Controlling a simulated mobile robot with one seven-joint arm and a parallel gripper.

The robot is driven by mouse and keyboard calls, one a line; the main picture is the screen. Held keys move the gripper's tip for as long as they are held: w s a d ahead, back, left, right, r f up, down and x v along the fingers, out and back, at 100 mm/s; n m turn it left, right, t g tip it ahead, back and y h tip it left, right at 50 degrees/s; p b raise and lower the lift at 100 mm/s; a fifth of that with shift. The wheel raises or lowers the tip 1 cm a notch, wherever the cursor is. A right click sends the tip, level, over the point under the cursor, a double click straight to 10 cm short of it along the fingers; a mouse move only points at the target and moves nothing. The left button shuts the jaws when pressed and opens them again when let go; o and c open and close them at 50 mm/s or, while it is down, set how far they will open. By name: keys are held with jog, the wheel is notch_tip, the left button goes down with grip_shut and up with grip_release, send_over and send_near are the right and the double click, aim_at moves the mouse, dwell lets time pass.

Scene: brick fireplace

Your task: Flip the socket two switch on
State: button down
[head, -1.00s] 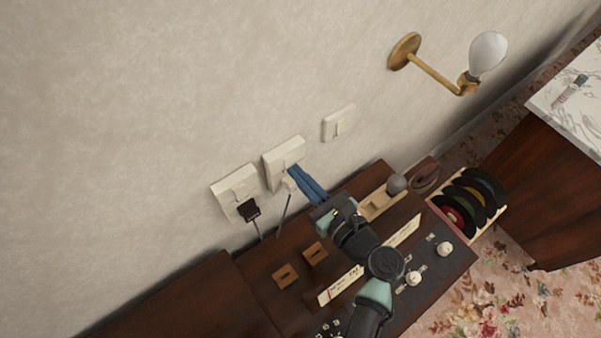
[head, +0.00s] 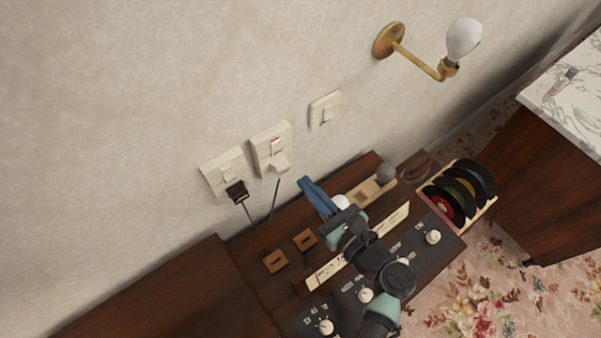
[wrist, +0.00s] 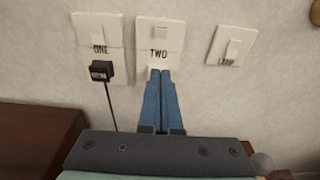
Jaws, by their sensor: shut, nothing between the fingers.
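The socket two plate (head: 260,140) is on the wall, between socket one and the lamp switch. My gripper (head: 304,182) has blue fingers, shut and empty. It is apart from the wall, to the lower right of socket two. The fingers (wrist: 160,73) point towards the plate.
Socket one (head: 213,170) holds a black plug (head: 236,191) at the left. A lamp switch (head: 325,110) and brass wall lamp (head: 420,64) are to the right. Below is a dark wooden cabinet (head: 170,295) with knobs, a label strip and a record rack (head: 476,214).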

jog(key=s+d, duration=0.1)
jog(key=s+d+f, duration=0.1)
jog(key=s, duration=0.1)
jog(key=s+d+b, duration=0.1)
jog(key=shift+s+d+f, duration=0.1)
jog(key=shift+s+f, duration=0.05)
jog(key=shift+s, duration=0.25)
jog(key=shift+d, duration=0.1)
